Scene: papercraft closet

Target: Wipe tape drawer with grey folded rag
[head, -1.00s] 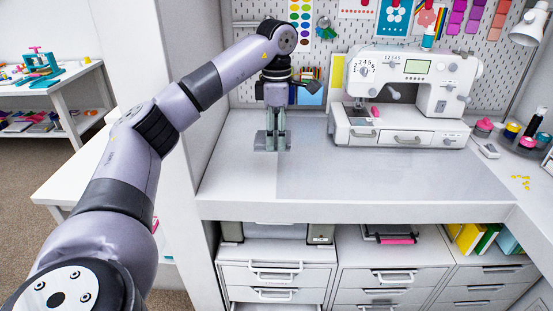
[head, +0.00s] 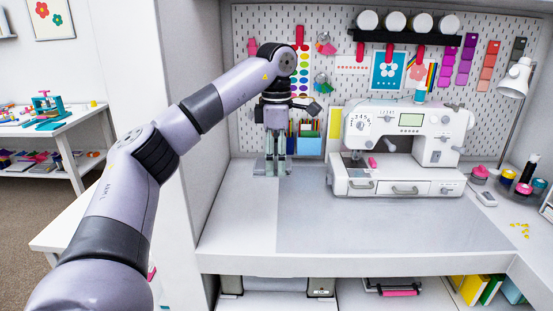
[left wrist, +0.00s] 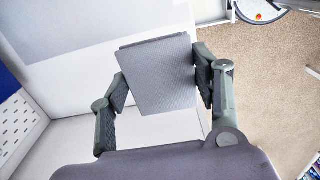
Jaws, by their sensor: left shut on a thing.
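My left gripper (head: 276,168) hangs with its fingers pointing down over the back left of the white desk. In the left wrist view the gripper (left wrist: 160,88) is shut on a grey folded rag (left wrist: 157,75), a flat panel-like piece held between the two fingers. The rag is hard to make out in the head view. I cannot tell from the label-free fronts which drawer is the tape drawer. The drawers under the desk are outside the head view. My right gripper is not in view.
A white sewing machine (head: 408,140) with small drawers stands at the desk's back right. A blue pencil holder (head: 309,144) is just behind my gripper. The front of the desk (head: 380,235) is clear. Yellow bits (head: 521,228) lie at right.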

